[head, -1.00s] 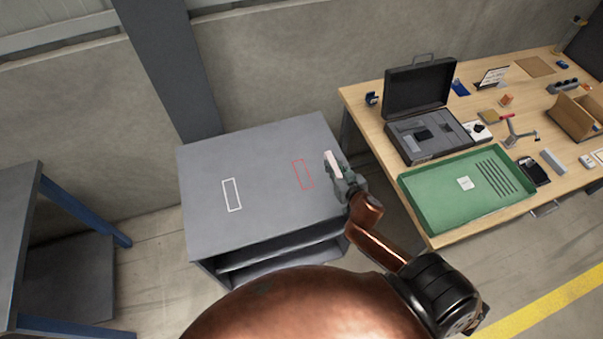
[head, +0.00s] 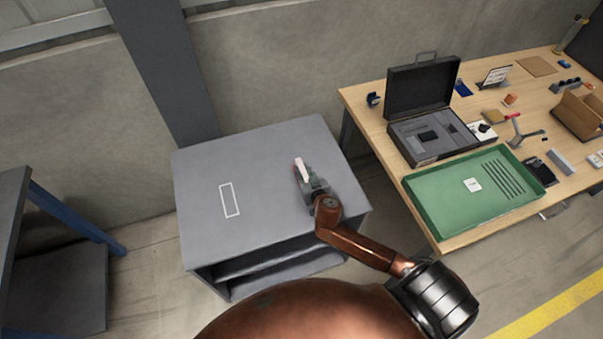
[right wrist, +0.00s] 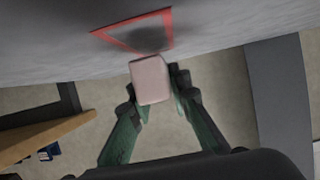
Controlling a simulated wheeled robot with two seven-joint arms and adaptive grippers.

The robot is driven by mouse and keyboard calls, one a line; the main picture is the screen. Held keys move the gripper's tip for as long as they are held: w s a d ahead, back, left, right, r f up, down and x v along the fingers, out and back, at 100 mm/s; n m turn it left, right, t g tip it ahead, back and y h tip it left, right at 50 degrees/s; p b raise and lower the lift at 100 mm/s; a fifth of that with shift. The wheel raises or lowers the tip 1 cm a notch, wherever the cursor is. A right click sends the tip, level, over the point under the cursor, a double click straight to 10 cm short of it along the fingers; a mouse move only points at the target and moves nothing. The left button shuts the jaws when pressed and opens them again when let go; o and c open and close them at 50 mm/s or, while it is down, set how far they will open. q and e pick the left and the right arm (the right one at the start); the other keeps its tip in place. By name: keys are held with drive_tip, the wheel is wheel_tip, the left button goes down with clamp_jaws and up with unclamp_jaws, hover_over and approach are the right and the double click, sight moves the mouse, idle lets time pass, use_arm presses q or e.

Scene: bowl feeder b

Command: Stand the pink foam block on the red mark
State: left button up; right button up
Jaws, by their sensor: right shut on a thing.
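The pink foam block (head: 301,168) is held in my right gripper (head: 306,180), over the right part of the grey cabinet's top. In the right wrist view the block (right wrist: 150,79) sits between the two green-grey fingers of the gripper (right wrist: 153,92). The red mark (right wrist: 165,14), a red outline, shows just past the block in the right wrist view, with a dark shadow inside it. In the head view the block and gripper cover nearly all of the mark. I cannot tell whether the block touches the surface. My left gripper is not in view.
The grey cabinet (head: 255,215) has a white rectangle outline (head: 229,200) left of the gripper. A wooden bench (head: 372,125) at right holds a green tray (head: 425,212) and an open black case (head: 428,148). The left half of the cabinet top is clear.

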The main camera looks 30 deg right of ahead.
drive_tip(key=shift+f, duration=0.45)
drive_tip(key=shift+r, duration=0.1)
drive_tip(key=shift+f+b, duration=0.4)
drive_tip(key=shift+f, duration=0.15)
drive_tip(key=shift+f, duration=0.1)
drive_tip(key=o, duration=0.9)
drive_tip(key=shift+o, duration=0.2)
